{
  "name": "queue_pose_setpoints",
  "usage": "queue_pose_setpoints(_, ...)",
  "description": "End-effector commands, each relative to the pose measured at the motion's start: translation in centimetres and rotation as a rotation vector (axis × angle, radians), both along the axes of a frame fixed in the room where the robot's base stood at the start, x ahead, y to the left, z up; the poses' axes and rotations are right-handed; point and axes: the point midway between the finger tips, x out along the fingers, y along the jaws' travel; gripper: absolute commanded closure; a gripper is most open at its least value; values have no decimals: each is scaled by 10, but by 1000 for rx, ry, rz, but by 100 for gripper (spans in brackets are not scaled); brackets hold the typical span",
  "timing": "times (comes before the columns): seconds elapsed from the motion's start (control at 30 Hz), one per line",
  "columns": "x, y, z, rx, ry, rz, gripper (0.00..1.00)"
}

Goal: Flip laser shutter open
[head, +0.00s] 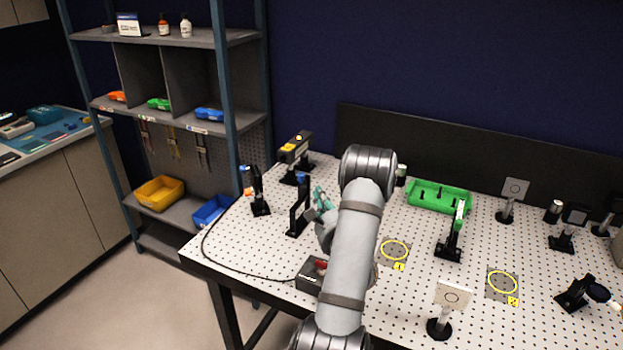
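A black upright plate on a foot (297,212) stands on the left part of the perforated table; it looks like the laser shutter, but at this size I cannot tell whether it is open or closed. A black laser-like box with yellow labels (294,150) stands behind it. My gripper (321,198), with teal fingers, is just right of the upright plate, partly hidden by my own arm. I cannot tell whether it touches the plate or whether its fingers are apart.
A black post mount with blue and orange parts (258,192) stands left of the plate. A black box with a red button (312,274) and cable sits at the front. A green bin (438,196), a green-topped mount (452,240) and a square target (452,296) stand to the right.

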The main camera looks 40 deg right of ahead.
Motion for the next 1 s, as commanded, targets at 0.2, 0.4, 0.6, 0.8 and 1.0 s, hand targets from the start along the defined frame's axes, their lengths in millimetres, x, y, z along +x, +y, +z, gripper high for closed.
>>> queue_pose_setpoints(0.2,-1,-2,0,-12,3,-6,100)
queue_pose_setpoints(0.4,1,-2,1,-11,4,-4,100)
queue_pose_setpoints(0.6,21,-10,6,-13,4,-1,100)
queue_pose_setpoints(0.8,53,-25,6,-13,4,-1,100)
queue_pose_setpoints(1.0,78,-38,3,-12,3,-3,100)
